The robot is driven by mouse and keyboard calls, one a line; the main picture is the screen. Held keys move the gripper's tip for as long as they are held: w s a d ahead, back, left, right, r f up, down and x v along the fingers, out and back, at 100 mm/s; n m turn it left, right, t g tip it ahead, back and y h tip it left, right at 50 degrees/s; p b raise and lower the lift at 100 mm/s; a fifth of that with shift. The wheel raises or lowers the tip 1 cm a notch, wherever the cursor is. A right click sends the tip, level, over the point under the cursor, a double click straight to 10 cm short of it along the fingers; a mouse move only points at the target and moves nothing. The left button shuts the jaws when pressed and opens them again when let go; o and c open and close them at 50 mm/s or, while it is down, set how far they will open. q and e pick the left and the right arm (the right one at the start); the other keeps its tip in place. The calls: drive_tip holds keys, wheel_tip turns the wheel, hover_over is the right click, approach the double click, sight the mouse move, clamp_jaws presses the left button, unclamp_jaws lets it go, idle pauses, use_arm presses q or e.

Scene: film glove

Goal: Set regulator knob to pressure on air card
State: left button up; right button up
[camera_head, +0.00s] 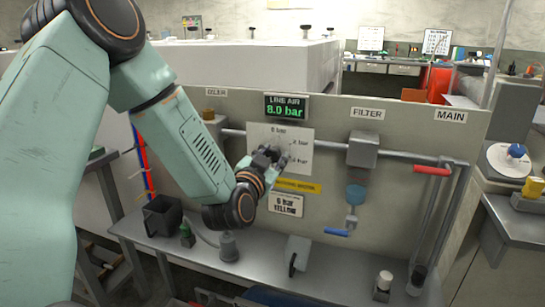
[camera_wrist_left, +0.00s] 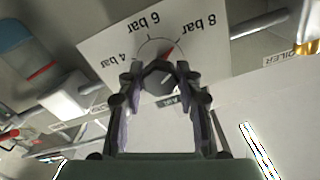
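The regulator knob (camera_wrist_left: 158,78) is dark, with a red pointer toward the 8 bar side of its white dial plate (camera_wrist_left: 112,48). The plate, marked 4, 6 and 8 bar, also shows in the head view (camera_head: 301,165). My left gripper (camera_wrist_left: 157,76) faces the plate with one fingertip on each side of the knob; I cannot tell whether they press on it. In the head view my left gripper (camera_head: 275,156) hides most of the knob. The air card (camera_head: 286,205) reads 6 bar YELLOW. The LINE AIR display (camera_head: 287,107) reads 8.0 bar. My right gripper is out of view.
A filter (camera_head: 362,150) hangs right of the dial, with a blue lever (camera_head: 337,232) below. A red lever (camera_head: 432,170) is on the MAIN pipe. A black bin (camera_head: 162,216) stands on the shelf below, and a yellow strip (camera_head: 298,187) sits below the dial.

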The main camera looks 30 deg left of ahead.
use_arm(q)
drive_tip(key=c, duration=0.6)
drive_tip(key=shift+n, duration=0.3)
drive_tip(key=n, duration=0.4)
drive_tip(key=shift+f+n, duration=0.1)
drive_tip(key=shift+n, duration=0.3)
drive_tip(key=n, duration=0.3)
drive_tip(key=shift+n, duration=1.6)
drive_tip(key=o, duration=1.2)
